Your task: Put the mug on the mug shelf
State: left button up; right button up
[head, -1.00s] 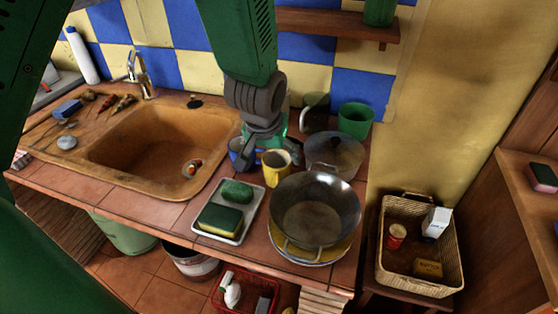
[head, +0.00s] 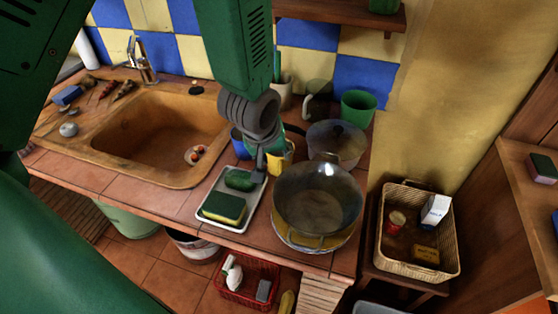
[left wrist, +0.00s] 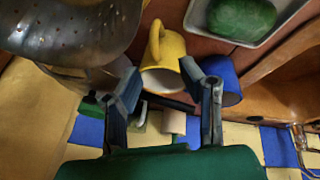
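A yellow mug (head: 286,158) stands on the tiled counter, partly hidden by my left gripper (head: 262,158). In the left wrist view the yellow mug (left wrist: 165,58) lies just ahead, roughly between the spread fingers of my left gripper (left wrist: 163,82). The fingers are open and hold nothing; whether they touch the mug is unclear. A blue mug (head: 240,146) stands left of the gripper and also shows in the wrist view (left wrist: 224,78). The wooden wall shelf (head: 340,17) carries a green object, cut by the frame. My right gripper is out of view.
The sink (head: 160,140) is left. A wicker basket (head: 385,262) stands beyond the counter's right end.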

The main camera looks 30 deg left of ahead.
aim_at(282, 167)
pick_arm(q)
jog(key=f, duration=0.1)
jog(key=w+d+f, duration=0.1)
jog(key=f, duration=0.3)
jog(key=shift+w+d, duration=0.2)
jog(key=shift+w, duration=0.05)
jog(key=shift+w+f, duration=0.15)
jog(key=shift+f, duration=0.05)
jog(key=shift+a, duration=0.6)
grip_shut()
jog(key=shift+d+r, duration=0.15)
jog(key=shift+d, duration=0.3)
